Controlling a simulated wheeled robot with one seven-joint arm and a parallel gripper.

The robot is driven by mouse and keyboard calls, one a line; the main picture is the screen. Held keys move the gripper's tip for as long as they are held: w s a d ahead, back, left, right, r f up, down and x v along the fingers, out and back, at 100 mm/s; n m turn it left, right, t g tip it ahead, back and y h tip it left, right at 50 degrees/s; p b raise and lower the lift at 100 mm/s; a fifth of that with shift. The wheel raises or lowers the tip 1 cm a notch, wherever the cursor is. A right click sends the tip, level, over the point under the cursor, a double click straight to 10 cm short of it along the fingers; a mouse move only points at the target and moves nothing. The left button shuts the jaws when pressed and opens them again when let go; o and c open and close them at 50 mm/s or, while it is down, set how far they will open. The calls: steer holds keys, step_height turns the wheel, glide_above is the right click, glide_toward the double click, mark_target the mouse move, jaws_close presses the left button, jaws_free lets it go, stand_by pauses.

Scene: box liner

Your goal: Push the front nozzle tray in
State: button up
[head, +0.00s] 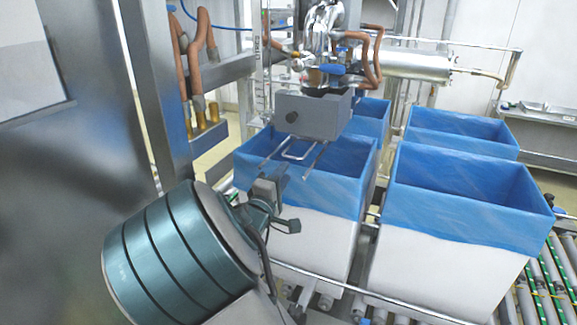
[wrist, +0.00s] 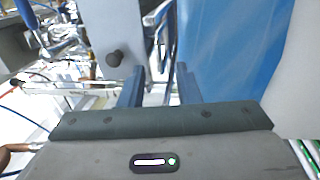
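The front nozzle tray shows as a thin metal frame with a handle loop (head: 296,153), sticking out below a grey box with a dark knob (head: 291,117), over the front left blue-lined box. In the wrist view, bright metal rods (wrist: 163,30) show ahead, in line with the gap between my fingers. My gripper (head: 281,173) is just below and in front of the handle, close to it; I cannot tell whether they touch. In the wrist view, my gripper's two blue-grey fingers (wrist: 159,82) stand apart with nothing clearly held. The tray's far part is hidden.
The front left box (head: 310,235) and front right box (head: 432,260) have blue liners and stand on a roller conveyor (head: 545,285). More lined boxes (head: 462,130) stand behind. A steel post (head: 155,100) and brown hoses are at left. A metal rail (head: 330,287) runs low in front.

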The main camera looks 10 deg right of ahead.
steer(key=shift+v, duration=1.65)
